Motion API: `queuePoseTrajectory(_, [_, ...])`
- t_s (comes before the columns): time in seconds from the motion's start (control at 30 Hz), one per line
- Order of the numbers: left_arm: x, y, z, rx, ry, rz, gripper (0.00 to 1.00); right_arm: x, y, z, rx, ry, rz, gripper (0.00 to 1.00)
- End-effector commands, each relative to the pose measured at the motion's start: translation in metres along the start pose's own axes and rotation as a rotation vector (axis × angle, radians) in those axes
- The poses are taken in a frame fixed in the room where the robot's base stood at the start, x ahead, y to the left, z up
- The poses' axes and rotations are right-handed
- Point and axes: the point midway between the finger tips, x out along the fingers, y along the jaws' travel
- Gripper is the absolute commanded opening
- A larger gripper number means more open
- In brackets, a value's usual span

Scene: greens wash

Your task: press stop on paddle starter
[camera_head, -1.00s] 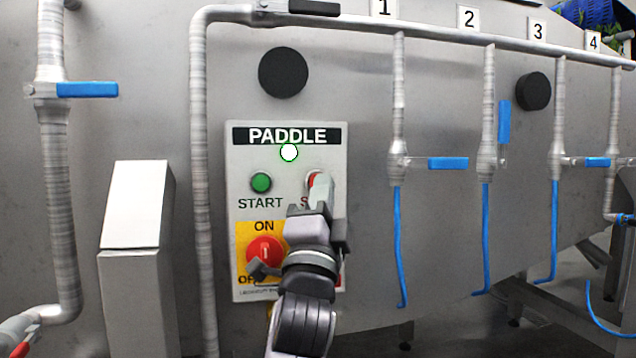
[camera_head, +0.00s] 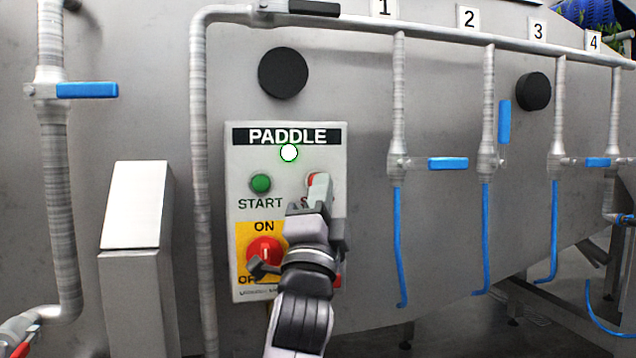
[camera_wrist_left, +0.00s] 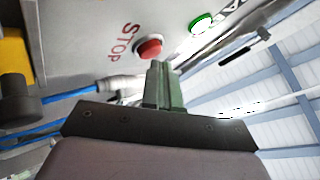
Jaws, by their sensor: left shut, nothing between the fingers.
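The paddle starter (camera_head: 335,162) is a pale panel headed PADDLE on the grey tank wall. It has a green START button (camera_head: 260,183), a lit white lamp (camera_head: 288,152) and a red rotary switch (camera_head: 263,252) on yellow. The red STOP button (camera_head: 311,180) is mostly hidden behind my left gripper (camera_head: 319,187); it shows clearly in the left wrist view (camera_wrist_left: 149,48). The gripper is shut and empty, its fingertips (camera_wrist_left: 160,68) close to the STOP button. I cannot tell whether they touch. My right gripper is not in view.
A vertical pipe (camera_head: 203,200) runs just left of the panel. To the right, several pipes carry blue-handled valves (camera_head: 447,163) and blue hoses. A metal box (camera_head: 137,205) stands at the left. The wall between panel and first valve is clear.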

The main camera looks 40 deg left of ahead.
Motion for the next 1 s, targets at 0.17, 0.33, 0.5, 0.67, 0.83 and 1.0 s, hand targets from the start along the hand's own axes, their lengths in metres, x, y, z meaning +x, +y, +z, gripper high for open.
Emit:
queuePoseTrajectory(0.17, [0.0006, 0.0003, 0.0004, 0.0, 0.0, 0.0, 0.0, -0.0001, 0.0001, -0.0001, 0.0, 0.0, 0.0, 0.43])
queuePoseTrajectory(0.33, [0.002, 0.0012, 0.0014, 0.0, 0.0, 0.0, 0.0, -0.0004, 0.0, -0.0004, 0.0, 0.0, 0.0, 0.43])
queuePoseTrajectory(0.5, [0.0035, 0.0022, 0.0025, 0.0, 0.0, 0.0, 0.0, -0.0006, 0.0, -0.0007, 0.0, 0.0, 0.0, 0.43])
queuePoseTrajectory(0.67, [0.0049, 0.0031, 0.0035, 0.0, 0.0, 0.0, 0.0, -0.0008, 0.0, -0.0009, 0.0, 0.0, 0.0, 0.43])
queuePoseTrajectory(0.83, [0.0064, 0.0041, 0.0047, 0.0, -0.001, 0.0, 0.0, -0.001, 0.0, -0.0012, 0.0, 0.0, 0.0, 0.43])
queuePoseTrajectory(1.0, [0.0067, 0.0044, 0.0051, 0.0, -0.001, 0.0, 0.0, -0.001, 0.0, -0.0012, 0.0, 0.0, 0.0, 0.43])
